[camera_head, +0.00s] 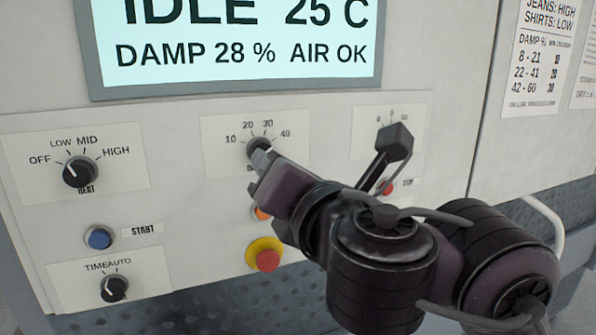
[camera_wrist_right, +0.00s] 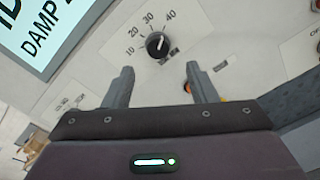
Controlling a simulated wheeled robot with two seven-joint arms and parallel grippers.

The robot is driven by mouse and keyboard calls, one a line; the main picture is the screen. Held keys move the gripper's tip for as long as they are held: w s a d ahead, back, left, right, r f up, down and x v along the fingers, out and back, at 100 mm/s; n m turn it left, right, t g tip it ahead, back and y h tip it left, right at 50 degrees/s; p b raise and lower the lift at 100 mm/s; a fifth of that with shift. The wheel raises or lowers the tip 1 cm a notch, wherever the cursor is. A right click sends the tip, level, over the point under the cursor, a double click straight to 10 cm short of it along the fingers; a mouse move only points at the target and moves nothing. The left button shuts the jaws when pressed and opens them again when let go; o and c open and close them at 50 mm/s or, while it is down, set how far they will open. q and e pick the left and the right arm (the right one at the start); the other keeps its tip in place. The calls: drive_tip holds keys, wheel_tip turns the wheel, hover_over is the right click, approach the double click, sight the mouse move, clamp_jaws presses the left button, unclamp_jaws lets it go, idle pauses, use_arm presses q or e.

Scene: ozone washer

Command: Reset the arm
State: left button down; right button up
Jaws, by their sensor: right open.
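My right arm reaches in from the right in the head view, with its gripper (camera_head: 262,160) in front of the middle dial (camera_head: 258,147), which is marked 10 to 40. In the right wrist view the two fingers of the gripper (camera_wrist_right: 162,88) stand wide apart with nothing between them. The dial (camera_wrist_right: 157,45) shows ahead of the fingertips, apart from them. In the head view the gripper hides the lower part of this dial and its label. My left gripper is not in view.
The panel also holds a heat knob (camera_head: 80,172), a blue start button (camera_head: 98,238), a time/auto knob (camera_head: 114,289) and a red button on a yellow ring (camera_head: 267,260). A screen (camera_head: 235,40) above reads IDLE, 25 C, DAMP 28 %, AIR OK. Printed charts (camera_head: 541,70) hang at right.

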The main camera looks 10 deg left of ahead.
drive_tip(key=w+d+f+m+g+h, duration=0.1)
drive_tip(key=w+d+f+m+h, duration=0.15)
drive_tip(key=d+f+m, duration=0.5)
drive_tip(key=w+d+f+m+g+h, duration=0.2)
drive_tip(key=w+d+f+m, duration=0.15)
drive_tip(key=f+m, duration=0.7)
drive_tip(key=s+d+f+m+g+h, duration=0.2)
drive_tip(key=s+d+f+m, duration=0.3)
drive_tip(key=f, duration=0.4)
drive_tip(key=s+d+f+m+g+h, duration=0.1)
drive_tip(key=s+d+f+m+g, duration=0.15)
drive_tip(key=d+f, duration=0.55)
drive_tip(key=s+d+f+m+g+h, duration=0.1)
drive_tip(key=s+d+f+m+g, duration=0.1)
drive_tip(key=s+d+f+m, duration=0.3)
drive_tip(key=s+d+f+m+g+h, duration=0.1)
drive_tip(key=s+f+m+g, duration=0.15)
drive_tip(key=s+f, duration=0.45)
wheel_tip(320, 180, down, 32)
drive_tip(key=s+f+b, duration=0.1)
drive_tip(key=s, duration=0.2)
drive_tip(key=s+d+f+g, duration=0.1)
drive_tip(key=s+f, duration=0.7)
drive_tip(key=s, duration=0.1)
drive_tip(key=s+d+f+g, duration=0.1)
drive_tip(key=s+d+f, duration=0.1)
drive_tip(key=s+f, duration=0.7)
drive_tip(key=shift+s+d+b, duration=0.25)
drive_tip(key=shift+s+b, duration=0.15)
drive_tip(key=shift+b, duration=0.05)
